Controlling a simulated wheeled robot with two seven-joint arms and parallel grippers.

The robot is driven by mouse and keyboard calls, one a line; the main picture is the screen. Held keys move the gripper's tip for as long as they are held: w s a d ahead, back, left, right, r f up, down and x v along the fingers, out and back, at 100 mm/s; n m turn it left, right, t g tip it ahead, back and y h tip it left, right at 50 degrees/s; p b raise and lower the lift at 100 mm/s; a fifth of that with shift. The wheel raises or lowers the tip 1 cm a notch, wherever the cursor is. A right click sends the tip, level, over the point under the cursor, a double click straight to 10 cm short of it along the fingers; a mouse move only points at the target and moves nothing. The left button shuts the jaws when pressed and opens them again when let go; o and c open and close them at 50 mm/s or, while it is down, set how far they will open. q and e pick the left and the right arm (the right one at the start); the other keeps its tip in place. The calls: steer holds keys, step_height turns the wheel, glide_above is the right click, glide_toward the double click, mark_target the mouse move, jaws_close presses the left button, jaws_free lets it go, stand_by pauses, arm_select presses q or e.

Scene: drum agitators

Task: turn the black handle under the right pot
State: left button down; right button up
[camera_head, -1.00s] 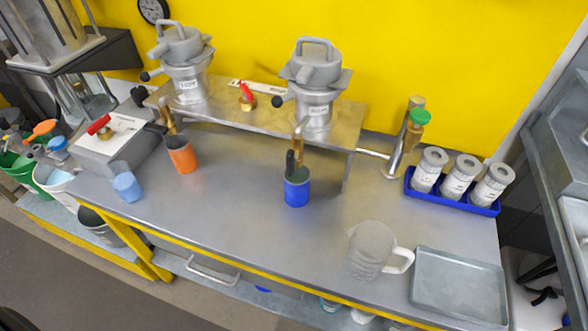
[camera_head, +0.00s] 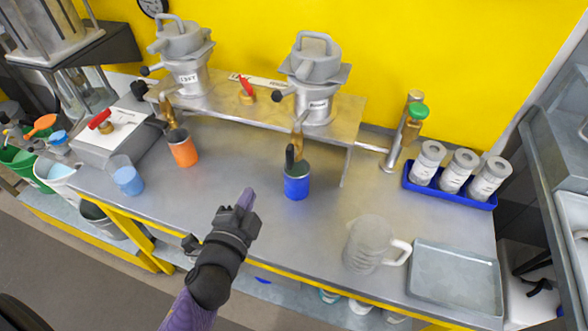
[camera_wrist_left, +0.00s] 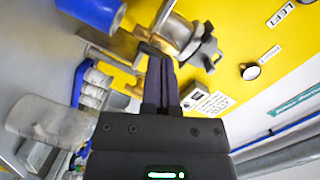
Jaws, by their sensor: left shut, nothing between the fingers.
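The right pot (camera_head: 315,75) is a grey lidded metal vessel on the raised metal shelf. Below it a brass tap (camera_head: 298,138) comes down, with an upright black handle (camera_head: 290,157) just above the blue cup (camera_head: 296,186). My left gripper (camera_head: 246,198) is shut and empty, over the table to the lower left of the blue cup and apart from the handle. In the left wrist view its closed fingers (camera_wrist_left: 160,80) point toward the pot (camera_wrist_left: 202,48), and the blue cup (camera_wrist_left: 92,10) is at top left. My right gripper is out of view.
A left pot (camera_head: 183,60) stands over an orange cup (camera_head: 182,150). A clear mug (camera_head: 368,245), a grey tray (camera_head: 455,280) and a blue rack (camera_head: 450,193) of jars are on the right. The table between the orange and blue cups is clear.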

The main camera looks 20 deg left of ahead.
mark_target(290, 157)
arm_select(q)
steer(key=d+m+h, duration=0.6)
steer(key=m+h, duration=0.1)
steer(key=m, duration=0.2)
steer(key=w+f+b, duration=0.1)
steer(key=w, duration=0.8)
steer(key=shift+w+m+h, duration=0.3)
steer(key=shift+w, duration=0.1)
